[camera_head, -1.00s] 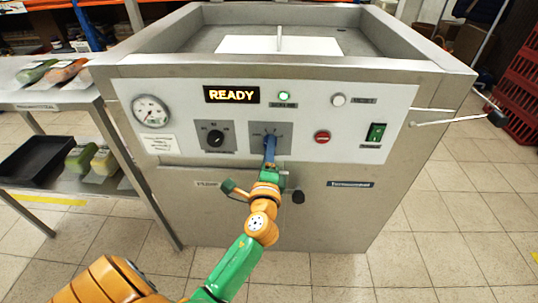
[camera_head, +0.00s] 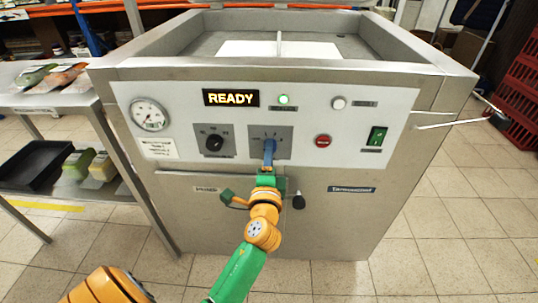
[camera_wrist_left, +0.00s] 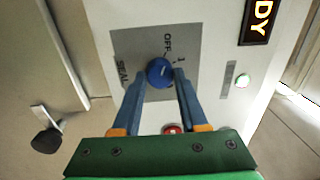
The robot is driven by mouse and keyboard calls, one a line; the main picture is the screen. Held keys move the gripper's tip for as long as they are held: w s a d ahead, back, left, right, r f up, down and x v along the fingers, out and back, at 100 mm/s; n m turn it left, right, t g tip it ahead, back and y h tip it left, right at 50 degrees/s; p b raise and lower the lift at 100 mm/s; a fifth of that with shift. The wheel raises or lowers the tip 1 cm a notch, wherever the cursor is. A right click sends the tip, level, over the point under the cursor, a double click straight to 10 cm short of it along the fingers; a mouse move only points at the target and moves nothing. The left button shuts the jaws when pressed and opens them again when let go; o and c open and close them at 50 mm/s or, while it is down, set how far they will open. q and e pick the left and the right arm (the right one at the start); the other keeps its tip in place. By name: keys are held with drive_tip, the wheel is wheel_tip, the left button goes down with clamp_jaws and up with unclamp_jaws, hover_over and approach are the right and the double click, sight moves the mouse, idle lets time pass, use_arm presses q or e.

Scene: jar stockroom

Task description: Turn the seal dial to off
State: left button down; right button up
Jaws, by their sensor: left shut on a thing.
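The seal dial (camera_wrist_left: 160,71) is a round blue knob on a grey plate marked OFF, 1 and SEAL, seen in the left wrist view. My left gripper (camera_wrist_left: 160,76) is shut on it, with one blue finger on each side of the knob. A small light mark shows on the knob, but I cannot tell which setting it points to. In the head view my left gripper (camera_head: 269,147) is at the grey dial plate (camera_head: 284,146) on the machine's front panel, and its fingers mostly cover the knob. My right gripper is not in view.
The steel machine (camera_head: 330,215) has a lit READY display (camera_head: 231,97), a black dial (camera_head: 214,143), a red button (camera_head: 323,141), a green switch (camera_head: 376,136) and a gauge (camera_head: 148,115). A steel shelf (camera_head: 50,100) stands left. A lever (camera_head: 460,122) sticks out right.

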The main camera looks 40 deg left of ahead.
use_arm(q)
drive_tip(key=shift+c, duration=2.2)
unclamp_jaws()
drive_tip(key=b+v, duration=0.1)
drive_tip(key=v, duration=0.6)
drive_tip(key=shift+s, duration=0.1)
